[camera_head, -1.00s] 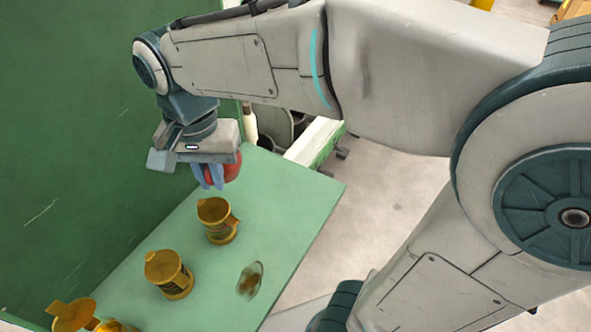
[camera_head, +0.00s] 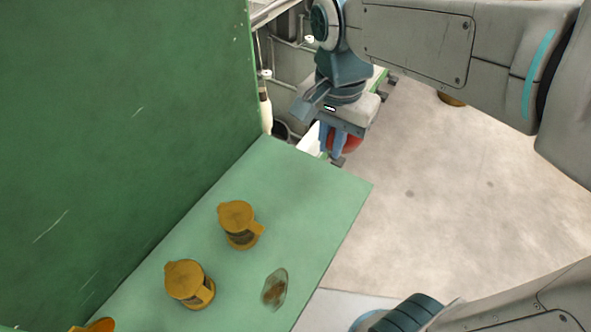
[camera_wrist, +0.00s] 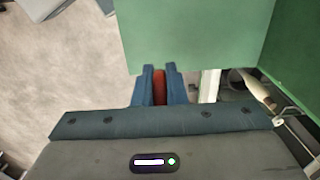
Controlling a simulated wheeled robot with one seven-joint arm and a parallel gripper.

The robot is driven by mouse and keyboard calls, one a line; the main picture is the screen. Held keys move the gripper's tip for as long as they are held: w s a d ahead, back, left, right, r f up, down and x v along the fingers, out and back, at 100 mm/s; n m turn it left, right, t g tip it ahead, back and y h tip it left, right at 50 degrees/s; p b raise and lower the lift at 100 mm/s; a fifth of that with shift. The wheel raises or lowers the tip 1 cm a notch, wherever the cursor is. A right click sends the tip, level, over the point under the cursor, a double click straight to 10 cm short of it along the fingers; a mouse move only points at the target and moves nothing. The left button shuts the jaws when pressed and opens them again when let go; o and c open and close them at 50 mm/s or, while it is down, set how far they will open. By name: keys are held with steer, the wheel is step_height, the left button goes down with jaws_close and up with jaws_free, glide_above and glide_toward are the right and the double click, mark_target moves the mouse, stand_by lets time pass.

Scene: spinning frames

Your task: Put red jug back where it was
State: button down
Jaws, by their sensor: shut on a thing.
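The red jug (camera_head: 347,143) is partly hidden behind my gripper's blue fingers. My gripper (camera_head: 332,150) is shut on the red jug and holds it in the air by the far right end of the green table (camera_head: 330,195). In the wrist view my gripper (camera_wrist: 159,72) shows with a strip of the red jug (camera_wrist: 159,88) between its fingers. The fingertips point towards the near edge of the green table top (camera_wrist: 190,35) in that view. Most of the jug's shape is hidden.
Two amber lidded jugs, one farther (camera_head: 240,222) and one nearer (camera_head: 187,282), stand on the table. A clear dish with brown contents (camera_head: 274,290) lies near its right edge. A green wall (camera_head: 120,130) stands along the left. The far right of the table top is bare.

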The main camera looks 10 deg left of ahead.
steer(key=shift+s+a+f+p, duration=0.25)
steer(key=shift+a+f+p, duration=0.25)
steer(key=shift+a+f, duration=1.35)
steer(key=shift+s+a+f+p, duration=0.2)
steer(key=shift+a+f+p, duration=0.35)
steer(key=shift+a+f, duration=1.25)
steer(key=shift+s+a+f+p, duration=0.25)
steer(key=shift+a+f+p, duration=0.25)
steer(key=shift+a+f, duration=1.3)
steer(key=shift+a+f, duration=0.1)
steer(key=c, duration=1.5)
jaws_free()
step_height(320, 180, up, 12)
steer(key=shift+r+b, duration=0.15)
steer(key=shift+b, duration=0.35)
